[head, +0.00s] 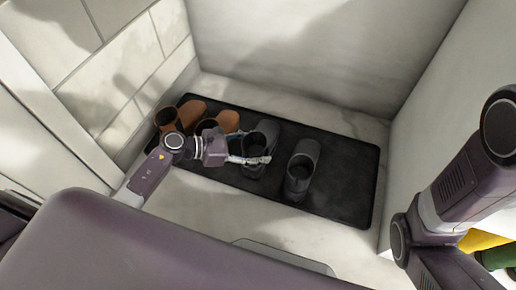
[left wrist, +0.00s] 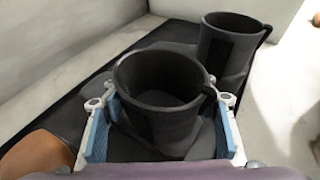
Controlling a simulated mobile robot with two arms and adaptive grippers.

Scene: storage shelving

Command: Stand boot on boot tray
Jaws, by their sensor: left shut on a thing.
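A dark grey boot (head: 265,137) is upright at the middle of the black boot tray (head: 345,200). My left gripper (head: 253,160) is shut on this boot. In the left wrist view its blue-padded fingers (left wrist: 160,125) lie on both sides of the boot's shaft (left wrist: 158,85), and the open top faces me. I cannot tell whether its sole touches the tray. A second dark grey boot (head: 301,172) stands upright on the tray just to the right; it also shows behind in the left wrist view (left wrist: 228,48). My right gripper is out of view.
Two brown boots, one at the far left (head: 168,116) and one beside it (head: 227,121), stand on the tray's left part. The tray's right end is bare. Pale walls enclose the back and sides. Yellow (head: 484,240) and green (head: 497,257) items show at the lower right.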

